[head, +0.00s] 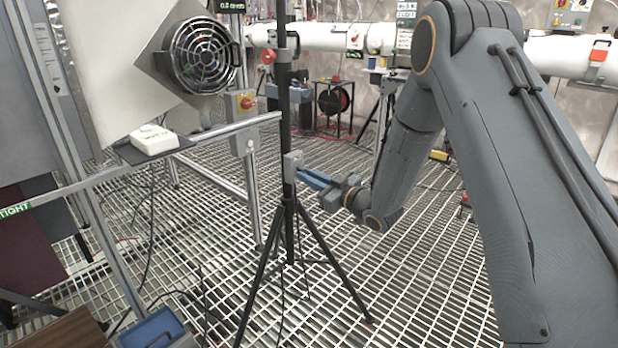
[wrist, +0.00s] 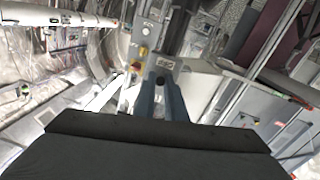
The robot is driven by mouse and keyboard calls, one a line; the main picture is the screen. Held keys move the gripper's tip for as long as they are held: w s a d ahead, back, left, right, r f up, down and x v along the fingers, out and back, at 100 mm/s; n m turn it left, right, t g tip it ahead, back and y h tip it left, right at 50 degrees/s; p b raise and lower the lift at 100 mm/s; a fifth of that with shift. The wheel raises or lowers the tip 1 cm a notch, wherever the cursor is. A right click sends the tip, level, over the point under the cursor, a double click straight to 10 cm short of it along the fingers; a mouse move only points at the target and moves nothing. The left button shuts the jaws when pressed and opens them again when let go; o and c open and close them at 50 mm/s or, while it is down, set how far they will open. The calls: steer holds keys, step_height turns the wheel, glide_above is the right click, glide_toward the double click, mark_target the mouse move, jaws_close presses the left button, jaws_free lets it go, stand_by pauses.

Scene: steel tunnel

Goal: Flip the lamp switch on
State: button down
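A small grey switch box (head: 293,163) is fixed to the black pole of a tripod stand (head: 289,110). It is probably the lamp switch; the top of the stand is cut off, and I cannot make out the lever's position. My gripper (head: 303,176) comes from the right, its blue fingers pointing at the box's lower part, very close to it. In the wrist view the grey box (wrist: 165,66) lies just beyond the fingertips of my gripper (wrist: 161,82). A gap shows between the fingers, with a dark part at the tips. I cannot tell whether they touch it.
A metal rail (head: 225,130) runs left of the stand and carries a white box (head: 154,138). The tripod legs spread over the grated floor. Open floor lies right of the stand.

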mark_target(302, 170)
steer(key=shift+r+p, duration=0.15)
steer(key=shift+p, duration=0.2)
steer(key=r+g+h+p, duration=0.1)
steer(key=p, duration=0.3)
steer(key=shift+s+r+h, duration=0.1)
steer(key=shift+h, duration=0.2)
step_height(302, 170, up, 2)
steer(key=g+h+p, duration=0.4)
steer(key=p, duration=0.9)
steer(key=shift+a+h, duration=0.15)
steer(key=shift+h, duration=0.15)
steer(key=shift+w+n+p, duration=0.2)
steer(key=shift+n+p, duration=0.1)
steer(key=shift+p, duration=0.35)
steer(key=shift+w+g+h+p, duration=0.1)
steer(key=shift+g+h+p, duration=0.3)
steer(key=shift+p, duration=0.8)
steer(key=c, duration=1.8)
jaws_free()
steer(key=shift+r, duration=0.1)
